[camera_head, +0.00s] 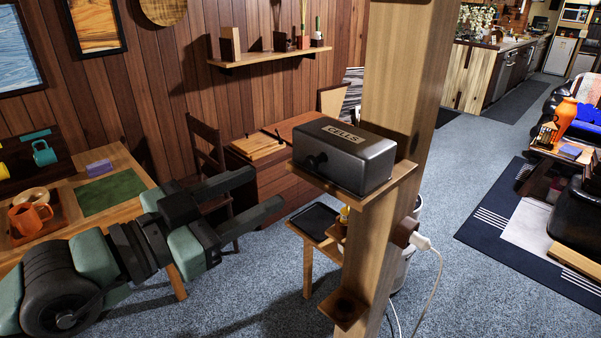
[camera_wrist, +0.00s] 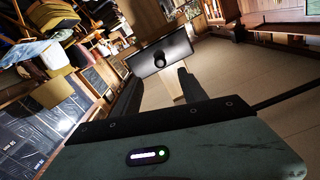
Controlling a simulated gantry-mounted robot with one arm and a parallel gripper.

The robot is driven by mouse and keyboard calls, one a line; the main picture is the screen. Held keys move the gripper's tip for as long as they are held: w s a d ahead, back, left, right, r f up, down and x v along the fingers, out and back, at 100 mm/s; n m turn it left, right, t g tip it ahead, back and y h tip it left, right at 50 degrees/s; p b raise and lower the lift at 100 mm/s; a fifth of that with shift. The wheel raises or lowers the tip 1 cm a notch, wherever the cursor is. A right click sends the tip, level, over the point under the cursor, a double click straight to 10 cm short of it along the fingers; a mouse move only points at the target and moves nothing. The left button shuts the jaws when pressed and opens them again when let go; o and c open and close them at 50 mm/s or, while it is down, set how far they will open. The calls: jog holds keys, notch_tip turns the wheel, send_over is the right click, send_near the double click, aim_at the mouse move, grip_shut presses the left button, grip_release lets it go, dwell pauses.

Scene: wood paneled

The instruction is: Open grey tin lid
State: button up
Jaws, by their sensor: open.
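The grey tin (camera_head: 350,158) is a dark box with a "CELLS" label on its top. It sits on a small wooden shelf (camera_head: 395,190) fixed to a wooden post. A round black knob (camera_head: 314,161) sticks out of its left-facing side. The lid appears closed. My gripper (camera_head: 262,190) is open and empty, to the left of the tin and a little lower, with a gap between. In the wrist view the tin (camera_wrist: 178,47) shows ahead with its knob (camera_wrist: 159,60) facing me, beyond the fingers.
The wooden post (camera_head: 405,80) rises right behind the tin. A lower wooden ledge (camera_head: 343,308) juts from it. A black tray (camera_head: 314,221) lies below the shelf.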

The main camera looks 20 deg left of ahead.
aim_at(308, 164)
jog(key=p+x, duration=0.2)
jog(key=x, duration=0.7)
jog(key=shift+w, duration=0.2)
grip_shut()
jog(key=shift+r, duration=0.1)
dwell(1.1)
